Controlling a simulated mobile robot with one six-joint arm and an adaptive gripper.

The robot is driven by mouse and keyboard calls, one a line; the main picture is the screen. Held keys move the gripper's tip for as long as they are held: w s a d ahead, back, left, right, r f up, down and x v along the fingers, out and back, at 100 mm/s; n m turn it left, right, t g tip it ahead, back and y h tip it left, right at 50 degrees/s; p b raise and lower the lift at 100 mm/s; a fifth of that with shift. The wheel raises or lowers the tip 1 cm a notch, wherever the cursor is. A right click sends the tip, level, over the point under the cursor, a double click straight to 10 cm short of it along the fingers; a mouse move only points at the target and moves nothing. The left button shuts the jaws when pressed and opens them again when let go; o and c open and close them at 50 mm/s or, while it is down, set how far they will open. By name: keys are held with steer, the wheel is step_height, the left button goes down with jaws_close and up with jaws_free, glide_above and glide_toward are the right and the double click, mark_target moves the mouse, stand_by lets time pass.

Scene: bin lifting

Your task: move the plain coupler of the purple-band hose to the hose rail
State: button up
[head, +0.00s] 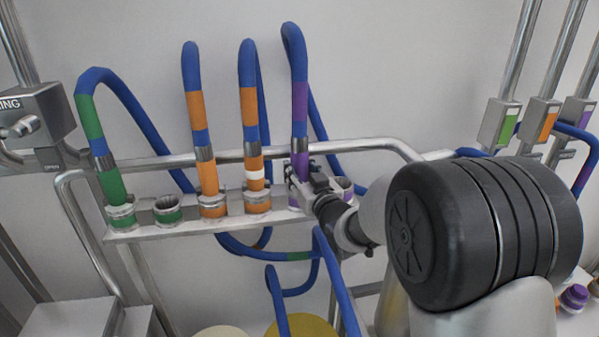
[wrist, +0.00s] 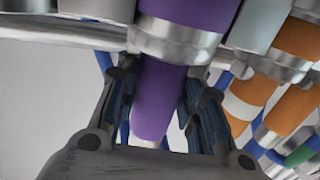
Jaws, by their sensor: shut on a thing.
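The purple-band hose (head: 299,102) arches up at the middle of the head view. Its plain purple coupler (wrist: 158,98) has no white band and meets a metal collar (wrist: 175,42) over a purple socket (wrist: 195,10). The wrist view appears upside down. In the head view, the coupler (head: 301,163) stands upright over the hose rail (head: 160,230), at a purple socket partly hidden by my gripper. My gripper (head: 306,182) is shut on the coupler, with one finger on each side in the wrist view (wrist: 166,82). Seating depth is hard to tell.
Left along the rail stand a green coupler (head: 111,184), an empty green socket (head: 168,212), a plain orange coupler (head: 208,176) and a white-banded orange one (head: 254,172). Another purple socket (head: 344,187) is close right of my gripper. A metal tube (head: 350,146) runs behind.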

stand_by(0.3)
steer(key=o, duration=1.4)
steer(key=shift+f, duration=0.1)
steer(key=shift+c, duration=0.2)
steer(key=shift+f, duration=0.1)
steer(key=shift+s, duration=0.1)
steer(key=v, duration=1.2)
